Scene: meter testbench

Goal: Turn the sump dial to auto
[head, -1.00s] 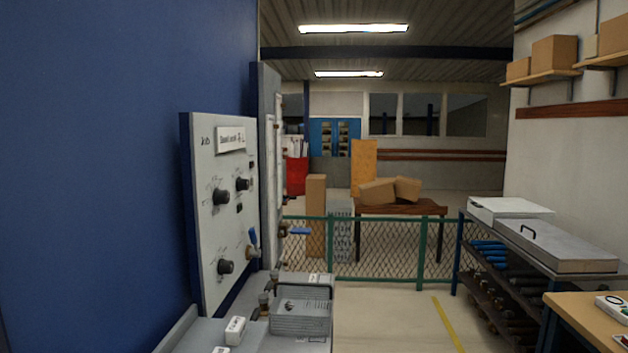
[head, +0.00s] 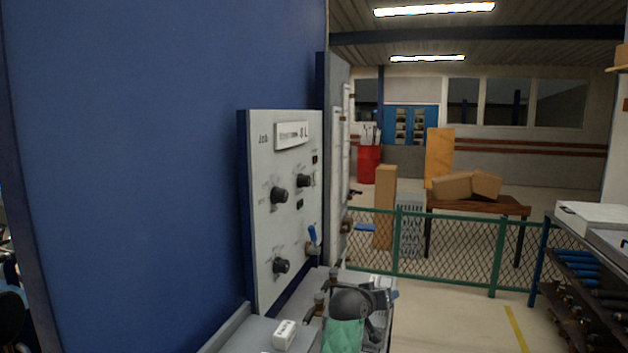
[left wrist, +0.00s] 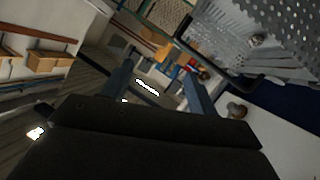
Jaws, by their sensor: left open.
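A pale upright panel (head: 262,235) stands against the blue wall in the head view. It carries three black dials: an upper left one (head: 279,195), an upper right one (head: 303,181) and a lower one (head: 281,266). Their labels are too small to read, so I cannot tell which is the sump dial or where it points. My left gripper (left wrist: 158,88) is open and empty in the left wrist view, its two fingers apart. My right gripper is not in view.
A blue-handled valve (head: 313,236) sits at the panel's right edge. A white block (head: 284,335) lies on the grey bench below. A perforated metal tray (left wrist: 262,40) is close to the left gripper. A green mesh fence (head: 450,246) and shelving stand right; open floor lies between.

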